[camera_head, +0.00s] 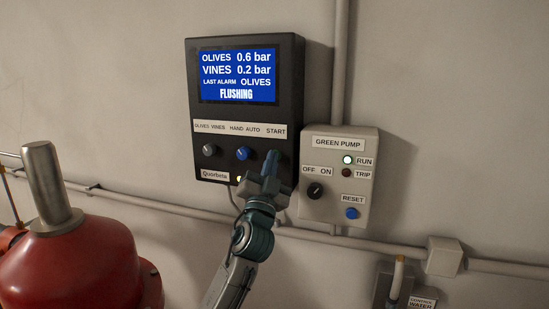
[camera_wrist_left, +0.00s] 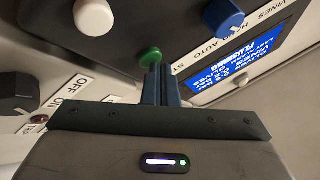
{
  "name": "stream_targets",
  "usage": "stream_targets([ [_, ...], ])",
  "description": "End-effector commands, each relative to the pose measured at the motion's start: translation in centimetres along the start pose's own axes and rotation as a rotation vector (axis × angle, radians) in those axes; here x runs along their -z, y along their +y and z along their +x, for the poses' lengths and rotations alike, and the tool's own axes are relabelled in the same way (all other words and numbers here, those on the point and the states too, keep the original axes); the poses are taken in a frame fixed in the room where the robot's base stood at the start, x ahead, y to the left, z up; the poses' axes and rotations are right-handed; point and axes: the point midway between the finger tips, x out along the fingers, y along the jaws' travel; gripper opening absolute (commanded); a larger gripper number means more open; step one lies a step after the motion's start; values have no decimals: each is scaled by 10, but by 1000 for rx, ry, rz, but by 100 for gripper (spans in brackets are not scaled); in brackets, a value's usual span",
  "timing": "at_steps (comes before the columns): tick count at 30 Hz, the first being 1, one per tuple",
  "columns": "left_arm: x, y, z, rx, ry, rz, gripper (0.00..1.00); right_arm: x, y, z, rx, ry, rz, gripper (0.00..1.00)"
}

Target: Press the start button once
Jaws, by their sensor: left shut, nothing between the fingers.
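The dark controller box (camera_head: 245,179) hangs on the wall with a blue screen (camera_head: 237,75) that reads FLUSHING, olives 0.6 bar, vines 0.2 bar. Its START label (camera_head: 276,131) sits above the right end of the control row. My left gripper (camera_head: 272,160) is shut and empty, its fingers raised to the spot under that label, hiding the button in the head view. In the left wrist view the green start button (camera_wrist_left: 151,57) shows right at the tips of my closed fingers (camera_wrist_left: 160,72). I cannot tell whether they touch it. My right gripper is not in view.
A grey knob (camera_head: 209,150) and a blue knob (camera_head: 243,153) sit left of the fingers. The green pump box (camera_head: 339,142) with a black switch (camera_head: 315,190) and blue reset button (camera_head: 352,213) is close on the right. A red tank (camera_head: 75,265) stands lower left.

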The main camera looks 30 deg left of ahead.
Motion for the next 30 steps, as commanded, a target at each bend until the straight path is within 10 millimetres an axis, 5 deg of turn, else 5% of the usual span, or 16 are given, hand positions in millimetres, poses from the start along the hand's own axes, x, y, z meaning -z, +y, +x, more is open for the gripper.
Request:
stream_targets([
  [30, 9, -10, -19, -1, -1, 1, 0, 0, 0, -1, 0, 0, 0, 36],
])
